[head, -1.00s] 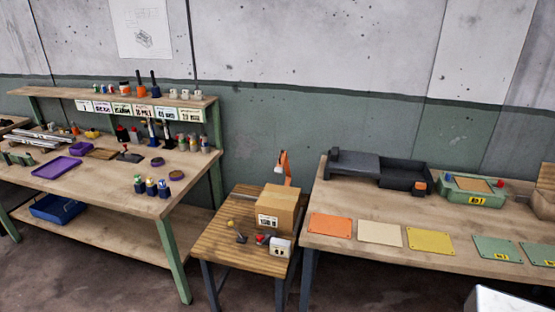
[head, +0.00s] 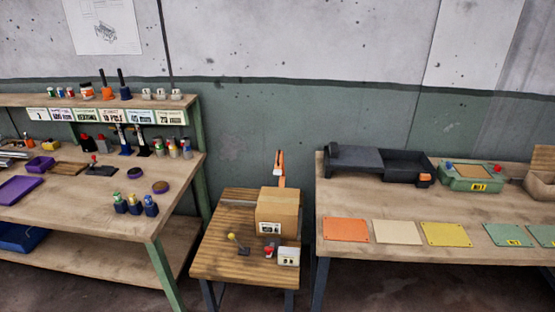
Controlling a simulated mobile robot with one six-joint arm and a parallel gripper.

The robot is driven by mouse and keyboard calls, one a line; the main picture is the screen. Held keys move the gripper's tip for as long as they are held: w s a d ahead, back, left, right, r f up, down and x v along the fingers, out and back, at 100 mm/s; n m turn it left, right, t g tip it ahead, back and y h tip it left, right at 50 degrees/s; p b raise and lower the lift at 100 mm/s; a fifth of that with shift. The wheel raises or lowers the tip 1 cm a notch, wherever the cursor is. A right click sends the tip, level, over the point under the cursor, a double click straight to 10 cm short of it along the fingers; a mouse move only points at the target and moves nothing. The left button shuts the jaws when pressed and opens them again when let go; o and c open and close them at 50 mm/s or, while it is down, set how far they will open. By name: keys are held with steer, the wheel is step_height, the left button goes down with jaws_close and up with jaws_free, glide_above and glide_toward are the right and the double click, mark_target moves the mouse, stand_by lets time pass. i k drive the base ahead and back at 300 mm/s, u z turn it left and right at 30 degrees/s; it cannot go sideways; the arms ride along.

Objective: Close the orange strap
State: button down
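An orange strap (head: 281,170) stands upright behind the cardboard box (head: 277,216) on the small wooden table (head: 215,262). Its upper end sticks up above the box, with a dark patch near the top. The box hides its lower part, so I cannot tell what it is fixed to. My gripper is not in view.
A yellow-knobbed lever (head: 238,242), a red part (head: 269,249) and a white block (head: 288,256) sit before the box. A workbench (head: 180,195) stands left, and another bench (head: 440,253) with coloured plates and a dark machine (head: 355,158) stands right. Dark floor shows between them.

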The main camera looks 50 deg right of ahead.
mark_target(279, 171)
steer(key=z, duration=0.35)
steer(key=i, duration=0.95)
steer(key=z, duration=0.1)
